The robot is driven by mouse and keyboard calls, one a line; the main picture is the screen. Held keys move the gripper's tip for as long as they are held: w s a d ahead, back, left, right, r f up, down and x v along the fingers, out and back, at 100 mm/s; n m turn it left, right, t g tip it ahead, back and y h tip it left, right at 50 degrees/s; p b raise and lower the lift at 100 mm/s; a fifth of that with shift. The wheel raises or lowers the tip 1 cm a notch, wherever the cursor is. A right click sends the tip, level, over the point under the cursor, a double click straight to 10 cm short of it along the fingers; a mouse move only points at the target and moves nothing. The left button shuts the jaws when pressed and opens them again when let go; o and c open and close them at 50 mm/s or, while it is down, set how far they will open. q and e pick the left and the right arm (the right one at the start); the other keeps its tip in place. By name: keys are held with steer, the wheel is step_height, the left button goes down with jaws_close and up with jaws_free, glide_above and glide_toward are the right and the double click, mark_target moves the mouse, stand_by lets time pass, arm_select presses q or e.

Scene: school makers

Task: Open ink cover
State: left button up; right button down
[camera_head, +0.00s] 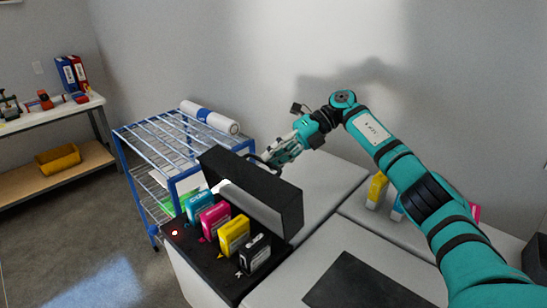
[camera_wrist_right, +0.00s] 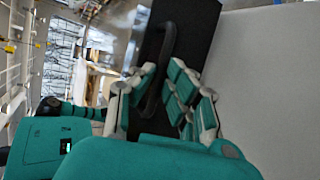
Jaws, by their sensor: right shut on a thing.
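The black ink cover (camera_head: 252,190) is raised and tilted up behind the ink cartridges, on top of the white printer. The cartridges are cyan (camera_head: 198,206), magenta (camera_head: 214,220), yellow (camera_head: 234,235) and black (camera_head: 255,252), standing in a dark tray in front of it. My right gripper (camera_head: 272,160) is at the cover's far side, shut on its dark handle. In the right wrist view, the fingers (camera_wrist_right: 160,88) stand either side of the curved handle (camera_wrist_right: 155,102), with the cover's black face (camera_wrist_right: 193,30) behind. My left gripper is not in view.
A blue wire rack (camera_head: 150,142) stands to the left, with a white roll (camera_head: 210,117) on top. More coloured cartridges (camera_head: 377,188) stand on the printer at right, partly behind my right arm. A workbench (camera_head: 60,110) stands at far left. A red light (camera_head: 175,233) glows beside the tray.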

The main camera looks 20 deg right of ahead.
steer(key=shift+w+d+f+b, duration=0.2)
steer(key=shift+d+f+b, duration=0.1)
steer(key=shift+d+f, duration=0.4)
steer(key=shift+a+f, duration=0.1)
steer(key=shift+a, duration=0.05)
steer(key=c, duration=1.4)
jaws_free()
steer(key=shift+a, duration=0.1)
steer(key=shift+v, duration=3.8)
